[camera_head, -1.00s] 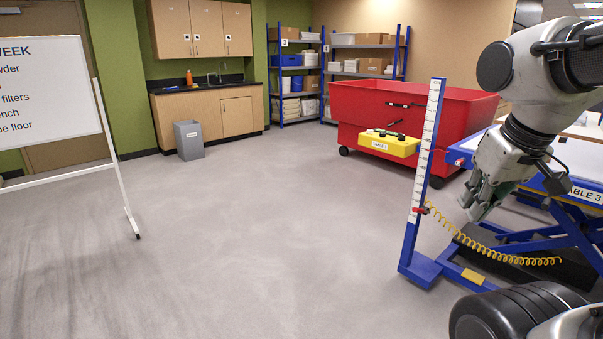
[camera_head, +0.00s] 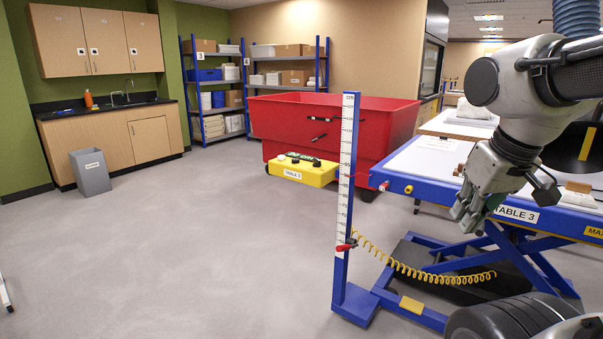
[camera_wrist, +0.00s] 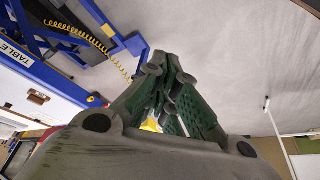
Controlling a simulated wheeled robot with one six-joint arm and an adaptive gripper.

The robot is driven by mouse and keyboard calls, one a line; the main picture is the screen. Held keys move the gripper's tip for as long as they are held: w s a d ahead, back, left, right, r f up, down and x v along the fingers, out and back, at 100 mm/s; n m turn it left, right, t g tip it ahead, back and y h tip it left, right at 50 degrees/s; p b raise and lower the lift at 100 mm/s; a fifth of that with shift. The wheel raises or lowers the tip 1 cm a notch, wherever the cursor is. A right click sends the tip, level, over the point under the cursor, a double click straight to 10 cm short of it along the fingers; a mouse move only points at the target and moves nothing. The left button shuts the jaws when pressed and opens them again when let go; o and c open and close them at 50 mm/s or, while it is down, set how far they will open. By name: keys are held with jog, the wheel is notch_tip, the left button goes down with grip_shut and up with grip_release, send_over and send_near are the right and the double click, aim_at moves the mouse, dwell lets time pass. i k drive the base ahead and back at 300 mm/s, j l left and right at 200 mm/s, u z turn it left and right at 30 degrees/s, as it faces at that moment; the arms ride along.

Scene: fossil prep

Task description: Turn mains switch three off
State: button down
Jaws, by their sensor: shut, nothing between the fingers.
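I cannot make out a mains switch in either current view. My gripper (camera_head: 466,216) is at the right of the head view, in front of the near edge of the blue-framed table (camera_head: 430,183) labelled TABLE 3. It points downward and looks empty. In the wrist view my gripper (camera_wrist: 165,62) shows its green-padded fingers drawn together.
The red bin (camera_head: 385,125) is behind. A grey waste bin (camera_head: 91,173) is near the cabinets. The floor (camera_head: 190,250) at left and centre is open.

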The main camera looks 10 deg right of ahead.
aim_at(317, 163)
jog(key=i+j+u, duration=0.1)
jog(key=i, duration=0.5)
jog(key=i+j+u, duration=0.15)
jog(key=i, duration=0.5)
